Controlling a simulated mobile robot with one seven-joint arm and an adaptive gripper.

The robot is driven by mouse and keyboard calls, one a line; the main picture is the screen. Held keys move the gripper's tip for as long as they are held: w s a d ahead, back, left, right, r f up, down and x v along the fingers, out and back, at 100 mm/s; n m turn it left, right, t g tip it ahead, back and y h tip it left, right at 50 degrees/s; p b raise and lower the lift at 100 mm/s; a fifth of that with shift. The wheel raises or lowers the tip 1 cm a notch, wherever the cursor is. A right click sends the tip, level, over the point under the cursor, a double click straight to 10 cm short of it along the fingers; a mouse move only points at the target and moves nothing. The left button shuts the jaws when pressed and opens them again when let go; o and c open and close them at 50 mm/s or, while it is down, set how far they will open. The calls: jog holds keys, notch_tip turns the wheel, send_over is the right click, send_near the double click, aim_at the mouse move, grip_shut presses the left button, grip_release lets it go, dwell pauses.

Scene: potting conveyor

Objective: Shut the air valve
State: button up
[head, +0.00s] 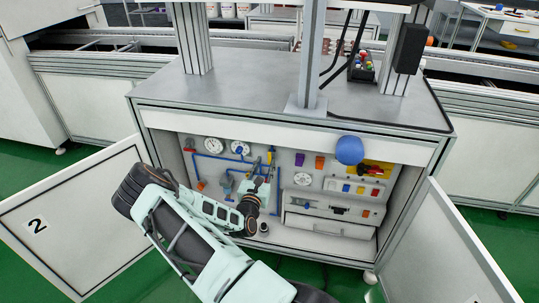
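The open cabinet holds a panel with blue air pipes (215,157) and two round white gauges, a left one (214,145) and a right one (240,148). Small fittings sit along the pipes, including an orange-red one (200,185) at the lower left and a small yellow part (270,154) right of the gauges. I cannot tell which fitting is the air valve. My arm reaches into the cabinet from the front, and my gripper (266,172) is at the panel near the yellow part. Its fingers are too small and hidden to read, as is any contact.
The left door (75,215) and the right door (440,255) stand wide open on either side. A blue ball-shaped thing (349,150) is at the cabinet's upper edge. Right of the pipes are coloured switches, another gauge (303,179) and a grey drawer-like unit (328,226).

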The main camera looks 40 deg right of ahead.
aim_at(269, 153)
jog(key=b+x, duration=0.1)
jog(key=x, duration=0.6)
jog(key=shift+w+d+b, duration=0.1)
jog(key=shift+d+b, duration=0.05)
jog(key=shift+b, duration=0.15)
jog(key=shift+c, duration=0.6)
grip_shut()
